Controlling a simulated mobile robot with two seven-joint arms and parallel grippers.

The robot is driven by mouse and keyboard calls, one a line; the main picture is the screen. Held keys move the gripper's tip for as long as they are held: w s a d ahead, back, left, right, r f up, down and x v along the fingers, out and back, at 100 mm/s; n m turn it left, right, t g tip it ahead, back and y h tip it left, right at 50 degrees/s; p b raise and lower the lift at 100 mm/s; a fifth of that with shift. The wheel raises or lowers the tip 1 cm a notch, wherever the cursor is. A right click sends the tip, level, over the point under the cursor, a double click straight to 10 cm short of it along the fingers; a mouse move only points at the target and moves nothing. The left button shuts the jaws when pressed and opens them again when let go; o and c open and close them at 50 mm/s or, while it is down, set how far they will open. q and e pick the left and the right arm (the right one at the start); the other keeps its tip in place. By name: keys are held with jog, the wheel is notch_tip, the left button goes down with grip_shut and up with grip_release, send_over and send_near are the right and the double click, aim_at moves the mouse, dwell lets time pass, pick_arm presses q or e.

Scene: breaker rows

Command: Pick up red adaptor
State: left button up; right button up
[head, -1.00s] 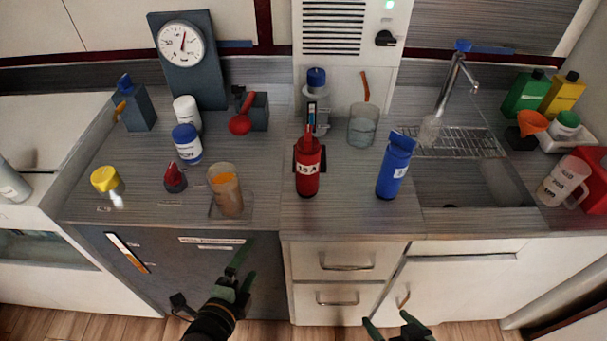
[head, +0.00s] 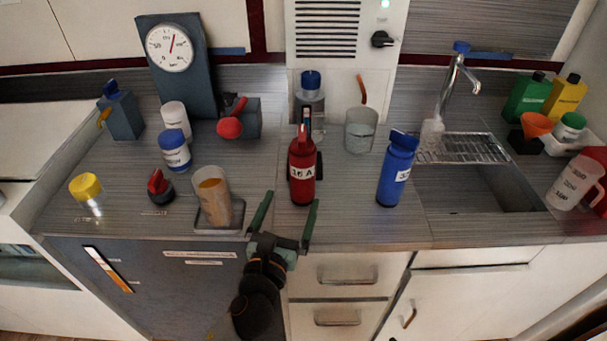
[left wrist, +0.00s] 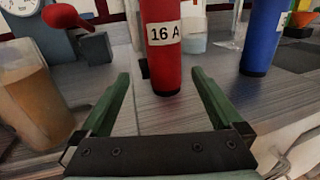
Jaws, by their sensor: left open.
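The red adaptor (head: 302,172) is an upright red cylinder with a narrower top and a white "16 A" label. It stands on the counter near its front edge. It also shows in the left wrist view (left wrist: 163,60), straight ahead between the fingers. My left gripper (head: 291,200) is open and empty. Its green fingers point toward the adaptor from the front, with a gap of counter left between. In the left wrist view the fingertips (left wrist: 160,76) lie on either side of the adaptor's lower part, short of it. My right gripper is out of view.
A blue cylinder (head: 397,170) stands to the right of the adaptor. A tan-filled beaker (head: 214,196) stands close on the left. A dark holder and a glass beaker (head: 360,130) are behind. The sink (head: 470,190) lies right. Counter in front of the adaptor is clear.

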aim_at(300, 189)
pick_arm(q)
jog(key=x, duration=0.7)
jog(key=shift+d+b, duration=0.3)
jog(key=shift+d, duration=0.05)
jog(key=shift+c, duration=0.2)
grip_shut()
jog(key=shift+r, duration=0.15)
